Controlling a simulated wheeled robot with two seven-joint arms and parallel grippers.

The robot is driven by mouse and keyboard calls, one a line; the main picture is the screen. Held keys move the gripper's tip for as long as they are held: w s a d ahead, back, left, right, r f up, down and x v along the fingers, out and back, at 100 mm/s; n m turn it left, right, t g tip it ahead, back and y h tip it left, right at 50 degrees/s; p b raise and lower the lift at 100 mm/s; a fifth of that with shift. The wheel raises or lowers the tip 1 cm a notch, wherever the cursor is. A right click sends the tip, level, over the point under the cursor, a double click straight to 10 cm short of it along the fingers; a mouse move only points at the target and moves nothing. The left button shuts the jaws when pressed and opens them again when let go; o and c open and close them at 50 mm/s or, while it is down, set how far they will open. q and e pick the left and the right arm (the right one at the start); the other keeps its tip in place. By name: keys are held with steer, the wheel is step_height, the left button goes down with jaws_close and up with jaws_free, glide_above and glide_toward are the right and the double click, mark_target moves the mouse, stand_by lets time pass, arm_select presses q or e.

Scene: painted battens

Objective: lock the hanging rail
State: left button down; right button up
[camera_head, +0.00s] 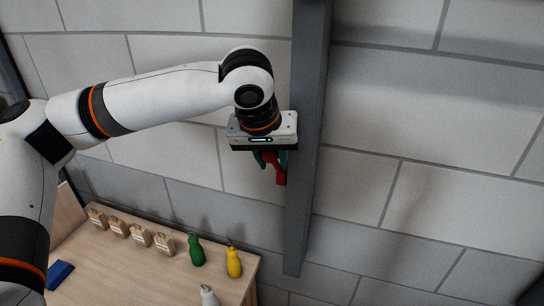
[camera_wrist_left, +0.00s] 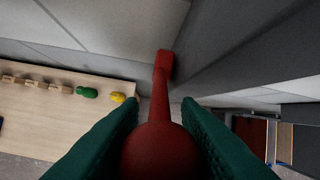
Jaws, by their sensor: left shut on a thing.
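A dark grey vertical rail (camera_head: 308,100) runs down in front of the block wall; its lower end shows above the floor side. A red lever (camera_head: 281,178) sits at the rail's left side. In the left wrist view the red lever (camera_wrist_left: 160,95) has a rounded near end and a narrow stem to a small block by the grey rail (camera_wrist_left: 225,45). My left gripper (camera_head: 272,160) has its green fingers on both sides of the lever's rounded end, shut on it. The fingers also show in the left wrist view (camera_wrist_left: 160,140). My right gripper is not in view.
A wooden table (camera_head: 130,270) stands at lower left with several small wooden blocks (camera_head: 140,236), a green bottle (camera_head: 196,250), a yellow bottle (camera_head: 233,262), a whitish bottle (camera_head: 209,296) and a blue object (camera_head: 60,274). The wall right of the rail is clear.

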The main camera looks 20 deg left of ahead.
arm_select(q)
steer(key=s+f+t, duration=0.3)
steer(key=s+f, duration=0.2)
steer(key=f, duration=0.4)
steer(key=shift+f, duration=0.2)
stand_by(0.5)
steer(key=shift+w+r, duration=0.1)
stand_by(1.0)
steer(key=c, duration=1.2)
jaws_free()
steer(key=shift+w, duration=0.1)
steer(key=shift+o, duration=0.6)
steer(key=shift+w, duration=0.2)
steer(key=shift+s, duration=0.1)
